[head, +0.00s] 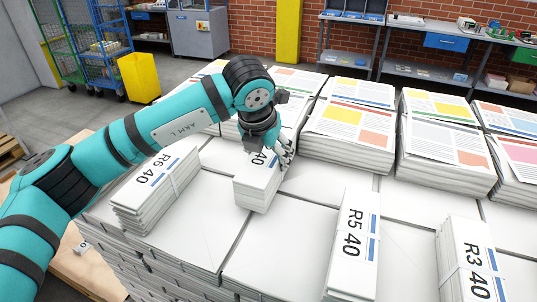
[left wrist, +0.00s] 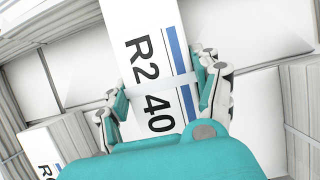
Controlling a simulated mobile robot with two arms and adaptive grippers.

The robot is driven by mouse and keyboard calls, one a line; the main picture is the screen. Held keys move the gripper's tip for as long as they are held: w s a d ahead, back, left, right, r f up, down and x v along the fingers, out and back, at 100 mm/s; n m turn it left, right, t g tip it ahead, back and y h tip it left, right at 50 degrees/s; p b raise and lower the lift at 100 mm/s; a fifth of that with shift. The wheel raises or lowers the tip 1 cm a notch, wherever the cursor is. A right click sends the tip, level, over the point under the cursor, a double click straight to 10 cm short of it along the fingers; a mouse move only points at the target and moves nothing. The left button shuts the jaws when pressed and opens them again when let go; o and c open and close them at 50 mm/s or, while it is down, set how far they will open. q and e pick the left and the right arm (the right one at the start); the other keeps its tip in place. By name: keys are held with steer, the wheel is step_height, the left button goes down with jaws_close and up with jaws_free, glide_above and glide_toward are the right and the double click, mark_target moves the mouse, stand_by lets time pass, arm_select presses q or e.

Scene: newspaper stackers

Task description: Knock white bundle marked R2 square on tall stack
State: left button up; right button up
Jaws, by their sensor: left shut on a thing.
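The white bundle marked R2 (left wrist: 150,60) fills the middle of the left wrist view, with a blue stripe and a pale strap. It also shows in the head view (head: 257,193), its label mostly hidden by my gripper. My left gripper (head: 275,152) is shut on it, one finger along each side; its fingers also show in the left wrist view (left wrist: 165,100). The bundle is at the top of the broad, tall white stack (head: 200,215), slightly turned to the sheet edges. I cannot tell whether it touches the stack. My right gripper is not in view.
Bundle R6 (head: 152,190) lies left of R2, with R5 (head: 352,240) and R3 (head: 470,262) to the right. Printed newspaper piles (head: 350,125) stand behind. Bare white top (head: 275,255) lies between R2 and R5.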

arm_select(q)
steer(key=shift+s+a+f+b, duration=0.1)
steer(key=shift+s+a+b, duration=0.05)
steer(key=shift+s+b, duration=0.2)
steer(key=shift+s+a+b, duration=0.2)
steer(key=shift+s+b, duration=0.1)
steer(key=shift+s, duration=0.2)
steer(key=shift+s+a+b, duration=0.2)
steer(key=shift+s+b, duration=0.05)
steer(key=shift+s, duration=0.25)
steer(key=shift+r, duration=0.2)
steer(key=shift+r+p, duration=0.85)
steer(key=shift+r, duration=2.1)
